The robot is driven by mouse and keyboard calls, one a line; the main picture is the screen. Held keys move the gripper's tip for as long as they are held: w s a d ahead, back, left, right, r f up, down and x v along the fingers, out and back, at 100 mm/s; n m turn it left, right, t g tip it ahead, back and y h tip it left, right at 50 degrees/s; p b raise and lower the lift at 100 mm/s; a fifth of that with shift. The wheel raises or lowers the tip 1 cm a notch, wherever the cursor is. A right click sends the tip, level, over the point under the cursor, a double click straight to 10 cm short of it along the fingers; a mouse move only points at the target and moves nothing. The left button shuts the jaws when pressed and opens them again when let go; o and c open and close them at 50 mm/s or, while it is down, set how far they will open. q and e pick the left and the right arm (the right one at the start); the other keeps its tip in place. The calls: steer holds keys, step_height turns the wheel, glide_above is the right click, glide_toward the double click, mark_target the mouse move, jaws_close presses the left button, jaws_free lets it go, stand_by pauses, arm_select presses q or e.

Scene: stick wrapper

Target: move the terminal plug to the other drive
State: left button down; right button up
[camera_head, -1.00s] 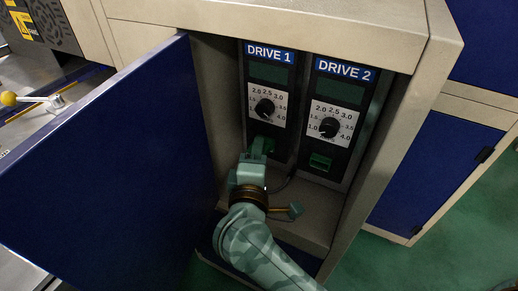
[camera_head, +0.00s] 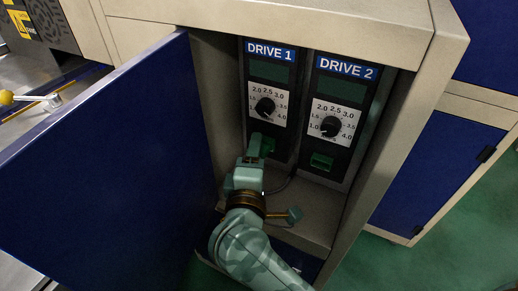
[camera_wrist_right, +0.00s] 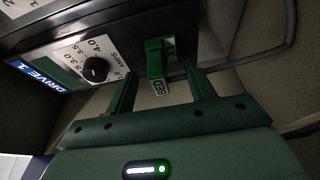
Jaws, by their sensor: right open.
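The green terminal plug (camera_wrist_right: 155,58) sits at the lower part of DRIVE 1 (camera_head: 270,95); in the head view it shows beside my gripper's tip (camera_head: 267,147). My right gripper (camera_wrist_right: 163,82) is open, its two fingers pointing at the plug, one on each side of it and a little short of it. In the head view the right gripper (camera_head: 254,145) reaches up to the bottom of DRIVE 1 and partly hides the plug. DRIVE 2 (camera_head: 340,110) is to the right, with a green socket (camera_head: 321,161) at its bottom. My left gripper is not in view.
The drives stand inside a beige cabinet (camera_head: 385,150) with its blue door (camera_head: 110,160) swung open on the left. A dark cable (camera_head: 283,185) runs below the drives. The cabinet wall is close on the right of DRIVE 2.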

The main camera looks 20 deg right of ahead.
jaws_close()
steer(key=shift+a, duration=0.1)
steer(key=shift+s+a, duration=0.55)
steer(key=shift+a, duration=0.05)
steer(key=shift+s+a+b, duration=0.1)
steer(key=shift+b, duration=0.2)
